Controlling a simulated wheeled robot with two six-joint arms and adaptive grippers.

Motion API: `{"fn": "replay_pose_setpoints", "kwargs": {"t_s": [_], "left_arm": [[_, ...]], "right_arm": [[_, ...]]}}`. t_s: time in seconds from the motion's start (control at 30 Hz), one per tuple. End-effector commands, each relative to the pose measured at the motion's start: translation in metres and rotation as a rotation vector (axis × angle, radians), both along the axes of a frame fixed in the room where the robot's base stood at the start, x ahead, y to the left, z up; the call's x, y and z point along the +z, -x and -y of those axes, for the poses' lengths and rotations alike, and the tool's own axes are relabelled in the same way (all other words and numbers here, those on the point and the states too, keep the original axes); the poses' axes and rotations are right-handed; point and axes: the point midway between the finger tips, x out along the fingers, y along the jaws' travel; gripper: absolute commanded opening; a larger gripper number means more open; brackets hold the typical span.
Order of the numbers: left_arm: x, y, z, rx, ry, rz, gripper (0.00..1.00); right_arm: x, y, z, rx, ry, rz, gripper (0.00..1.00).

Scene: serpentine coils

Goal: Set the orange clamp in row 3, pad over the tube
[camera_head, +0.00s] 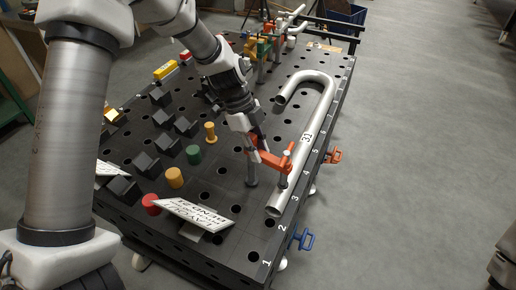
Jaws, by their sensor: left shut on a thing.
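My left gripper (256,143) is shut on the orange clamp (270,158) over the right half of the table. The clamp's arm reaches right towards the steel tube (309,138). Its grey post (252,176) points down at the perforated top; I cannot tell whether it is in a hole. The clamp's spindle and pad (284,181) are at the tube's straight near leg; contact is unclear. The tube is a U-bend marked 31, lying along the numbered right edge. The number 3 (295,199) is beside its near end. My right gripper is not in view.
Black blocks (187,127) and red, yellow and green cylinders (194,154) stand on the left. A white sign (195,214) is at the front. More clamps and tubes (265,45) stand at the back. Orange (333,155) and blue (303,238) clamps hang on the right side.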

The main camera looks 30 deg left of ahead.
Motion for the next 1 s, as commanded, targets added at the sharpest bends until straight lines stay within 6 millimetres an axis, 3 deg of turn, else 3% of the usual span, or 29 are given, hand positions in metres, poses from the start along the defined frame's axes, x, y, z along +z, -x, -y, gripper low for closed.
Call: {"fn": "replay_pose_setpoints", "kwargs": {"t_s": [0.17, 0.2, 0.27, 0.3, 0.67, 0.77, 1.0], "left_arm": [[-0.002, 0.001, 0.000, -0.002, -0.001, -0.004, 0.00], [-0.002, 0.001, 0.000, -0.002, -0.001, -0.004, 0.28], [-0.002, 0.001, 0.000, -0.002, -0.001, -0.004, 0.49], [-0.002, 0.001, 0.000, -0.002, -0.001, -0.004, 0.54], [0.003, 0.000, -0.002, -0.002, 0.000, -0.001, 0.54], [0.018, -0.001, -0.008, -0.001, 0.001, 0.001, 0.54], [0.075, -0.003, -0.031, -0.001, 0.000, 0.003, 0.54]], "right_arm": [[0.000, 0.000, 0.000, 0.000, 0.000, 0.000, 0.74], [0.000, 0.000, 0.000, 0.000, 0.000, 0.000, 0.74], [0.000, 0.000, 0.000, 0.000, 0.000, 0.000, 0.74], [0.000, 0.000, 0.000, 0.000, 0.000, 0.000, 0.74], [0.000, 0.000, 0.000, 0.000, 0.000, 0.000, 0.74], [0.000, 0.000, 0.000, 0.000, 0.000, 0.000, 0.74], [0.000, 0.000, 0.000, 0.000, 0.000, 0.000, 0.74]]}}
